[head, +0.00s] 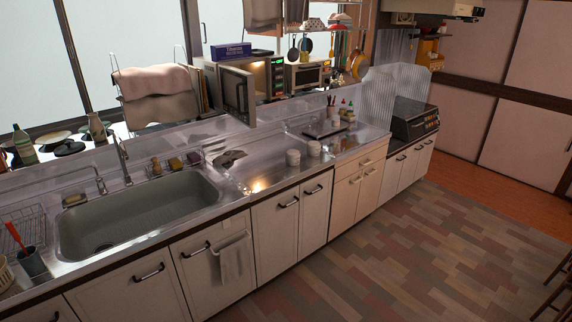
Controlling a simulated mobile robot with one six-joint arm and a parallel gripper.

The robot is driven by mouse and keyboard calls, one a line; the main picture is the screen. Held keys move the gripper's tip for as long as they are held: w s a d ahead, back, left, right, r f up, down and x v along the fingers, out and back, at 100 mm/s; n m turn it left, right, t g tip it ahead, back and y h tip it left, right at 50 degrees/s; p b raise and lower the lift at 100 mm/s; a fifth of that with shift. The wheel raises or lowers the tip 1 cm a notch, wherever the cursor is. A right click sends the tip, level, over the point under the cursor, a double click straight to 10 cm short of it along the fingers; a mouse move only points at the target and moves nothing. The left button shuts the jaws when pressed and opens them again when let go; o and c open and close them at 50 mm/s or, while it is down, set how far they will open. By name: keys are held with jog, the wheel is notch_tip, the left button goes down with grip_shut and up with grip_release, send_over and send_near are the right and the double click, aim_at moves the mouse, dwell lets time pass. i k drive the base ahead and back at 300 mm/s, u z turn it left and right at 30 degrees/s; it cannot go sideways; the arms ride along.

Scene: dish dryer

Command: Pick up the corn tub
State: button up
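I cannot make out any label that marks the corn tub. My gripper is not in view.
The sink (135,210) is empty at the left. The floor (400,255) is clear.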

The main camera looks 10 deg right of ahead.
aim_at(292, 156)
jog(key=z, duration=0.95)
jog(key=k, duration=0.1)
jog(key=u, duration=1.9)
jog(key=i, duration=0.95)
jog(key=z, duration=0.05)
